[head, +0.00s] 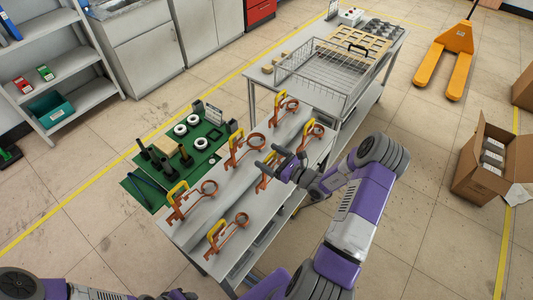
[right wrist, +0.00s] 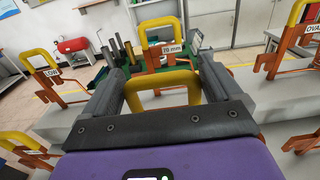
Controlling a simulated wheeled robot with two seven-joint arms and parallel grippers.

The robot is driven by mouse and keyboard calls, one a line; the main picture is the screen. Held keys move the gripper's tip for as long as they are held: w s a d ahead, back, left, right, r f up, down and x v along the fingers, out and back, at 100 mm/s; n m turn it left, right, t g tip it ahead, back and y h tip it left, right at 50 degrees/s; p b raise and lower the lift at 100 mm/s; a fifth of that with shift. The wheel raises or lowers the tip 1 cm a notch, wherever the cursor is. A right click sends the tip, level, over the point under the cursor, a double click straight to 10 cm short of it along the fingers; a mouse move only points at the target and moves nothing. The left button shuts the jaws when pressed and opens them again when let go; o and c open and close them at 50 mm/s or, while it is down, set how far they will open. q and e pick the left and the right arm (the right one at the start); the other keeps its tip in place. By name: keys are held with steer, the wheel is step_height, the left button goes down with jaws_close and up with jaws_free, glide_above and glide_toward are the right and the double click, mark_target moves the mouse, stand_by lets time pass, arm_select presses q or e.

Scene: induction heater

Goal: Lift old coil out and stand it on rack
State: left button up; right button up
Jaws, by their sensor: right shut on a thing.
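Several copper-orange coils with yellow handles stand on a grey stepped rack (head: 222,185). My right gripper (head: 277,163) is over the middle of the rack, shut on the yellow handle of one coil (head: 262,183). In the right wrist view, that yellow handle (right wrist: 163,92) lies between the two fingers of the right gripper (right wrist: 163,78). The rest of the held coil is mostly hidden by the gripper, and I cannot tell whether it touches the rack. Behind it stands a coil labelled 70 mm (right wrist: 161,47). My left gripper is out of view.
Other coils stand close around the held one, including one (head: 243,148) behind left and one (head: 228,232) in front. A green mat (head: 152,190) with rings and dark posts lies left. A wire basket (head: 325,72) is on the bench behind.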

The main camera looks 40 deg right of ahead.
steer(key=shift+f+b, duration=2.5)
steer(key=shift+f, duration=0.55)
steer(key=o, duration=1.3)
steer(key=shift+c, duration=0.2)
steer(key=v, duration=0.7)
steer(key=shift+s, duration=0.25)
